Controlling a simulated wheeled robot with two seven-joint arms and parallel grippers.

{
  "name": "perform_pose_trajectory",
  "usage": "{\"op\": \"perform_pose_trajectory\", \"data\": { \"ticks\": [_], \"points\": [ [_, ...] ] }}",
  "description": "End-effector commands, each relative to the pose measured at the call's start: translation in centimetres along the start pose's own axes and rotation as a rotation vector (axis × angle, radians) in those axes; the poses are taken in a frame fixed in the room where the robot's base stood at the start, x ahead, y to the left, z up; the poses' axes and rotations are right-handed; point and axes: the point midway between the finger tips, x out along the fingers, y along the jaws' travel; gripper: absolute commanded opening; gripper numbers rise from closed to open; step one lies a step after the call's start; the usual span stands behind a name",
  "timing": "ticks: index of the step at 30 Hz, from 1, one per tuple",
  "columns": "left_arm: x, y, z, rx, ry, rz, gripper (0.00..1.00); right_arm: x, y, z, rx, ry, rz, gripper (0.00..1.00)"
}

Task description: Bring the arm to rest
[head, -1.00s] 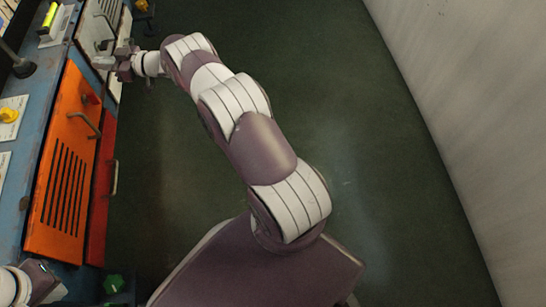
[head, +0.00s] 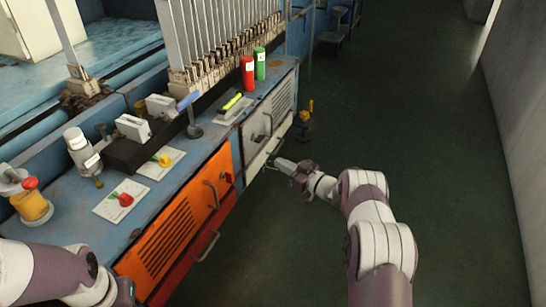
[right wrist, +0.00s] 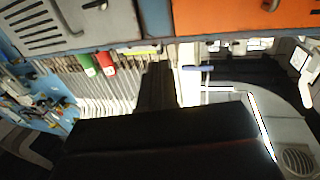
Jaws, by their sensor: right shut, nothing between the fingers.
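My right arm reaches from the bottom right in the head view. Its gripper (head: 283,165) is shut and empty, beside the front of the grey cabinet panel (head: 284,98). The tips are close to the pale lower front, and I cannot tell whether they touch it. The dark shut fingers (right wrist: 160,125) fill the lower middle of the right wrist view, with nothing held. My left arm comes in at the bottom left. Only the start of its gripper (head: 124,291) shows, and its fingertips are not visible.
The blue bench (head: 80,215) carries a red cylinder (head: 248,73), a green cylinder (head: 260,63) and control cards. An orange door (head: 168,240) with a protruding handle (head: 212,195) is on its front. Open green floor (head: 430,130) lies right of the bench, up to a pale wall (head: 525,120).

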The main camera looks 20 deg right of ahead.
Motion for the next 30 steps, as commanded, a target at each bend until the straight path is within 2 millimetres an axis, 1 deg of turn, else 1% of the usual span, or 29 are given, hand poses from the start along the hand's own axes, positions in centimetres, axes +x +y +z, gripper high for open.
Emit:
{"op": "perform_pose_trajectory", "data": {
  "ticks": [1, 4, 7, 11, 13, 14, 15, 17, 18, 19, 20, 21, 23, 24, 26, 27, 29, 30],
  "points": [
    [-0.8, 0.0, -0.1, 0.000, 0.000, 0.000, 0.00, -0.9, 0.3, -0.4, 0.001, -0.001, 0.002, 0.00],
    [-1.1, 0.0, -0.1, 0.000, 0.000, 0.000, 0.00, -2.0, 0.5, -0.2, -0.001, 0.000, 0.001, 0.00],
    [-1.2, 0.0, -0.1, 0.000, 0.000, 0.000, 0.00, -2.5, 0.6, 0.0, -0.001, -0.001, -0.001, 0.00],
    [-1.1, 0.0, -0.1, 0.000, 0.000, 0.000, 0.00, -2.6, 0.7, 0.3, -0.016, -0.011, 0.004, 0.00],
    [-1.1, 0.0, -0.1, 0.000, 0.000, 0.000, 0.00, -2.7, 1.8, 1.6, -0.041, -0.073, 0.056, 0.00],
    [-1.1, 0.0, -0.1, 0.000, 0.000, 0.000, 0.00, -3.0, 2.3, 2.7, -0.041, -0.117, 0.094, 0.00],
    [-1.1, 0.0, -0.1, 0.000, 0.000, 0.000, 0.00, -3.7, 2.9, 4.7, -0.024, -0.191, 0.154, 0.00],
    [-1.1, 0.0, -0.1, 0.000, 0.000, 0.000, 0.00, -5.7, 3.7, 8.0, 0.018, -0.345, 0.268, 0.00],
    [-1.5, 0.0, -0.2, 0.000, -0.001, 0.000, 0.00, -7.6, 4.2, 9.2, 0.054, -0.485, 0.361, 0.00],
    [-1.9, 0.0, -0.2, 0.000, -0.001, 0.000, 0.00, -9.0, 4.1, 9.2, 0.080, -0.592, 0.422, 0.00],
    [-2.4, 0.0, -0.3, 0.000, -0.001, 0.000, 0.00, -10.5, 3.5, 8.9, 0.110, -0.699, 0.472, 0.00],
    [-3.1, 0.0, -0.3, 0.000, 0.000, 0.000, 0.00, -12.5, 2.0, 7.8, 0.152, -0.837, 0.522, 0.00],
    [-4.1, 0.0, -0.5, 0.000, 0.000, 0.000, 0.00, -15.5, -1.5, 5.3, 0.224, -1.030, 0.570, 0.00],
    [-4.6, 0.0, -0.6, 0.000, 0.000, 0.000, 0.00, -17.3, -4.1, 3.5, 0.268, -1.135, 0.584, 0.00],
    [-5.4, 0.0, -0.6, 0.000, 0.000, 0.000, 0.00, -19.8, -8.2, 0.6, 0.332, -1.267, 0.589, 0.00],
    [-5.9, 0.0, -0.7, 0.000, 0.000, 0.000, 0.00, -21.2, -10.9, -1.4, 0.370, -1.336, 0.585, 0.00],
    [-6.6, 0.0, -0.8, 0.000, 0.000, 0.000, 0.00, -23.1, -14.6, -4.2, 0.422, -1.419, 0.574, 0.00],
    [-7.0, 0.0, -0.8, 0.000, 0.000, 0.000, 0.00, -24.2, -16.9, -6.0, 0.449, -1.461, 0.564, 0.00]
  ]
}}
